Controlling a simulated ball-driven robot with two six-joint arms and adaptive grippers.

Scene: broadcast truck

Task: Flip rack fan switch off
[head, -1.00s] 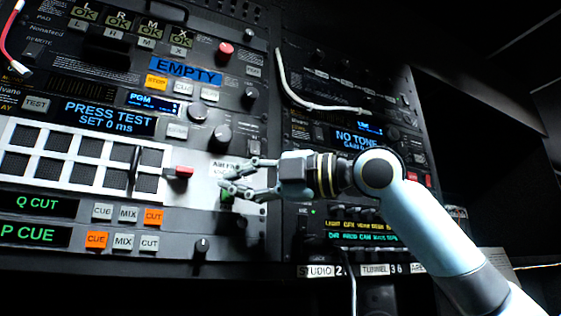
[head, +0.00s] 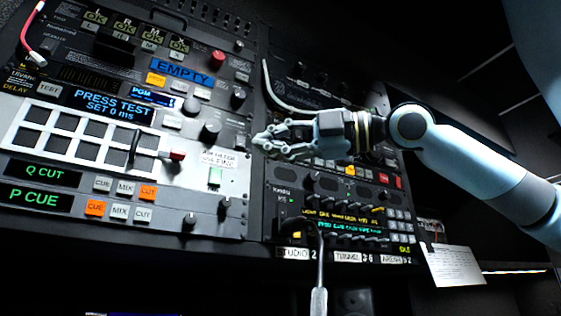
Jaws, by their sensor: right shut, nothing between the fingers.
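A small pale green rocker switch (head: 215,177) sits on the light panel at the right part of the left rack. A white label (head: 217,159) with small print is just above it; I cannot read it surely. Whether the switch is on or off is not clear. My right gripper (head: 262,144) comes in from the right, its fingers pointing left. It is shut and empty, above and to the right of the switch, apart from it in the picture. The switch is unobstructed. My left gripper is not in view.
A red-tipped lever (head: 176,155) stands out left of the switch, and a black knob (head: 225,205) is below it. A white cable (head: 282,100) hangs above my right gripper. Another cable (head: 319,275) hangs at the bottom. A paper card (head: 453,265) is at lower right.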

